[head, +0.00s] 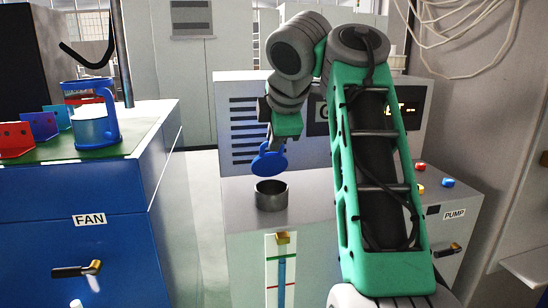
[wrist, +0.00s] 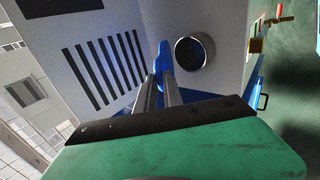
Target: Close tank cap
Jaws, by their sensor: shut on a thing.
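The blue tank cap (head: 268,161) is a round disc, held tilted in the air in the head view. It also shows edge-on in the wrist view (wrist: 163,60). My gripper (head: 272,143) is shut on the cap's upper part; its two fingers (wrist: 160,88) meet the cap in the wrist view. The tank opening is a short dark cylindrical neck (head: 271,196) on the grey tank top, below and apart from the cap. In the wrist view the open neck (wrist: 195,53) lies just right of the cap.
A slatted grey panel (head: 238,128) stands behind the neck. A level gauge (head: 281,270) runs down the tank front. The blue FAN cabinet (head: 80,255) is at left, with a blue-framed container (head: 95,127) on it. Red and blue buttons (head: 448,182) sit right, above the PUMP label.

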